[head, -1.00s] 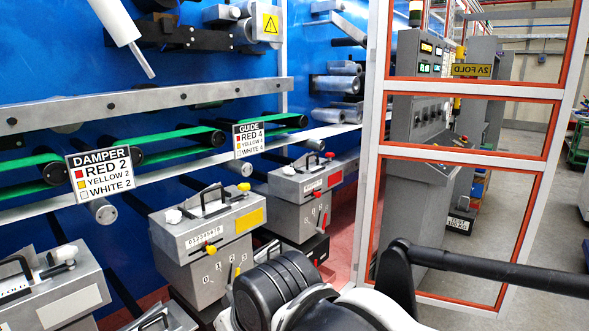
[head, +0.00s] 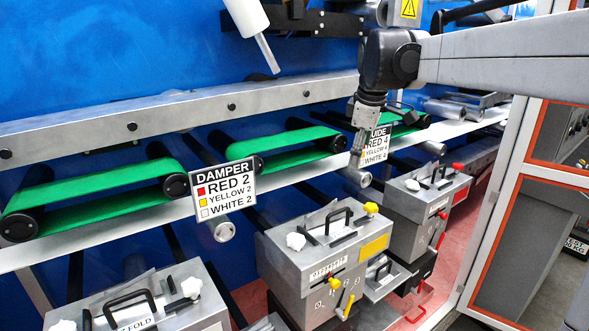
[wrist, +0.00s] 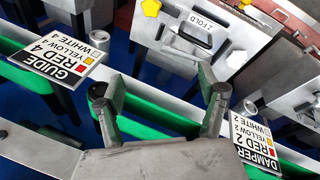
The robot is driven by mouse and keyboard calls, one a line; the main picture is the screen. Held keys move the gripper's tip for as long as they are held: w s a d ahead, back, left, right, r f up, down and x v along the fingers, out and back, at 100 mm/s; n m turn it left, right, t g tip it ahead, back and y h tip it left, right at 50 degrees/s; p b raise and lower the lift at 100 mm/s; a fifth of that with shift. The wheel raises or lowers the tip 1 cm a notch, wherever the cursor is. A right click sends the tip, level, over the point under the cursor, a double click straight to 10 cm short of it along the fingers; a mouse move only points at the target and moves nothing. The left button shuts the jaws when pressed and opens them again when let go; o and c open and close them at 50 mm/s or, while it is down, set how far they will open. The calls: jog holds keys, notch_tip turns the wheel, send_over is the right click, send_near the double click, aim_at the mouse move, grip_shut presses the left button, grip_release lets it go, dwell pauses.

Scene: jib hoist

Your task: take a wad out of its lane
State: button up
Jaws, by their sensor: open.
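My gripper (head: 357,155) is open and empty, in front of the GUIDE sign. In the wrist view, its two fingers (wrist: 166,92) are spread wide over a green belt (wrist: 160,115), with a grey fold box (wrist: 195,65) beyond. I cannot pick out a wad for certain. A small white lump (head: 295,241) sits on top of the middle grey box (head: 300,262), and another white lump (head: 191,287) sits on the near left box (head: 160,315). The lanes inside the boxes are hidden.
The DAMPER sign (head: 224,192) and GUIDE sign (head: 376,144) hang at the silver rail. Green belts (head: 95,198) run along the blue wall. A white and orange guard frame (head: 505,200) stands at the right.

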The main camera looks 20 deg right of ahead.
jog(key=w+d+r+n+p, duration=0.3)
jog(key=w+d, duration=0.4)
jog(key=d, duration=0.1)
jog(key=n+g+y+p, duration=0.1)
jog(key=n+g+p, duration=0.25)
jog(key=n, duration=0.55)
send_over(414, 181)
notch_tip(414, 181, down, 11)
notch_tip(414, 181, down, 8)
jog(key=shift+d+f, duration=0.15)
jog(key=shift+w+f+p, duration=0.1)
jog(key=shift+f+p, duration=0.3)
jog(key=shift+f, duration=2.4)
jog(key=shift+c, duration=0.4)
jog(key=c, duration=0.9)
